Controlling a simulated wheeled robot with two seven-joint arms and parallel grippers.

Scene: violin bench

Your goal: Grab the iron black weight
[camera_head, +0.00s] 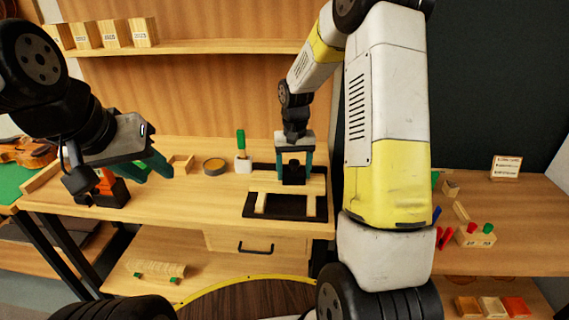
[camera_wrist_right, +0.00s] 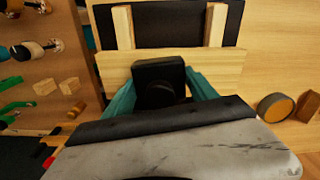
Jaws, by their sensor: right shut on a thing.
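The black weight (camera_head: 293,176) is a dark block with a round knob, between the teal fingers of my right gripper (camera_head: 294,164). In the right wrist view the weight (camera_wrist_right: 158,72) sits between the fingers of the right gripper (camera_wrist_right: 160,88), which is shut on it. It is at a pale wooden crosspiece (camera_head: 265,186) on a black mat (camera_head: 281,212); I cannot tell if it touches the wood. My left gripper (camera_head: 152,168) has its teal fingers apart, empty, above the bench's left part.
An orange and black item (camera_head: 112,188) is below the left gripper. A violin (camera_head: 28,153) lies far left. Coloured pegs in a block (camera_head: 475,237) are at right.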

